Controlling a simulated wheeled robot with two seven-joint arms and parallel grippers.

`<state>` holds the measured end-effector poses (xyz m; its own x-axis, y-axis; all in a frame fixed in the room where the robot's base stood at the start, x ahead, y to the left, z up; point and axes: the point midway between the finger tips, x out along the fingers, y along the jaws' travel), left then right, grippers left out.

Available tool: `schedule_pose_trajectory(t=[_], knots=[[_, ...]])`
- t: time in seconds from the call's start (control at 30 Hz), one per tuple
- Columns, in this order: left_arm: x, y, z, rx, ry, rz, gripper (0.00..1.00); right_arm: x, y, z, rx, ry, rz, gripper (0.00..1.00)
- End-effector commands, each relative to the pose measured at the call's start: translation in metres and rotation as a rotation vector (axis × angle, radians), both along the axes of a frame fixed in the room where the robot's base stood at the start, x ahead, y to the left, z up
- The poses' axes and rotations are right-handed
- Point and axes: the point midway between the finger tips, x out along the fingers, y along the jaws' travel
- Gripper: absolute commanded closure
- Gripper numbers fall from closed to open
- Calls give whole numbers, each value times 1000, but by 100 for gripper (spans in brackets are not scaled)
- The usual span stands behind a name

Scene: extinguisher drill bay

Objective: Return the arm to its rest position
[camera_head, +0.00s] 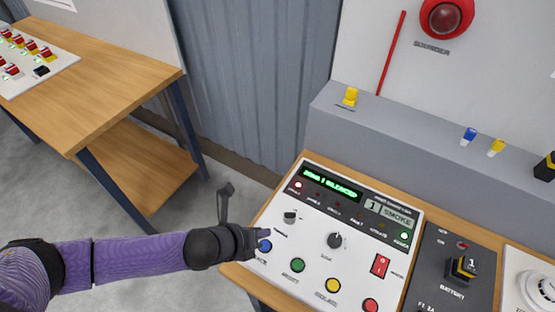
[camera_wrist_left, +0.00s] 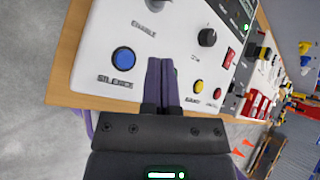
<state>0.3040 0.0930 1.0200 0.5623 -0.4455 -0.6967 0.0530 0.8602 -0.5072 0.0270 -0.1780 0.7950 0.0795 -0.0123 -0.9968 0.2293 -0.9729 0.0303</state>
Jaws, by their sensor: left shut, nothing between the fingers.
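My left arm comes in from the left in the head view. Its gripper (camera_head: 258,240) is at the left edge of the white control panel (camera_head: 318,238), beside the blue button (camera_head: 265,246). In the left wrist view the gripper's purple fingers (camera_wrist_left: 162,80) are together and empty over the panel. The blue button labelled SILENCE (camera_wrist_left: 123,60) lies left of the fingers there, apart from them in the picture. The panel's green display (camera_head: 332,185) appears to read ZONE 1 SILENCED. My right gripper is not in view.
The panel stands on a wooden bench (camera_head: 318,159) against a grey ledge. A dark battery box (camera_head: 450,270) and a white detector (camera_head: 538,290) sit to its right. Another wooden table (camera_head: 110,85) is at the back left. Open floor (camera_head: 150,215) lies between table and bench.

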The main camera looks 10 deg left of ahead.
Motion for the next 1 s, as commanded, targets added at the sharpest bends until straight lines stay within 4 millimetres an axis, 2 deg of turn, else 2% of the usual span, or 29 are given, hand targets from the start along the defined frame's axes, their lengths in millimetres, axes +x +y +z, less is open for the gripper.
schedule_pose_trajectory(t=[0.07,0.13,0.23,0.33,0.47,0.57,0.7,0.8,0.83,0.9,1.0], knots=[[0,0,0,0,0,0,100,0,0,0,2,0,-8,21],[-6,-22,8,-105,63,112,100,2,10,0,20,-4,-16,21],[-16,-52,30,-343,232,429,100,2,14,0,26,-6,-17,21],[-24,-58,49,-568,409,787,100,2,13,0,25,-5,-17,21],[-39,-40,63,-798,597,1244,100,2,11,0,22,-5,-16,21],[-58,-14,67,-938,702,1602,100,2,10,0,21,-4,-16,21],[-95,26,67,-1079,776,2093,100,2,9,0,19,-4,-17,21],[-126,51,67,-1140,770,2401,100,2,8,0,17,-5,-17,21],[-133,56,64,-1150,762,2476,100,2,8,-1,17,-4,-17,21],[-126,54,27,-1124,766,2463,100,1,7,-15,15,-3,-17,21],[-123,53,-15,-1100,769,2470,100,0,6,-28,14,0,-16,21]])
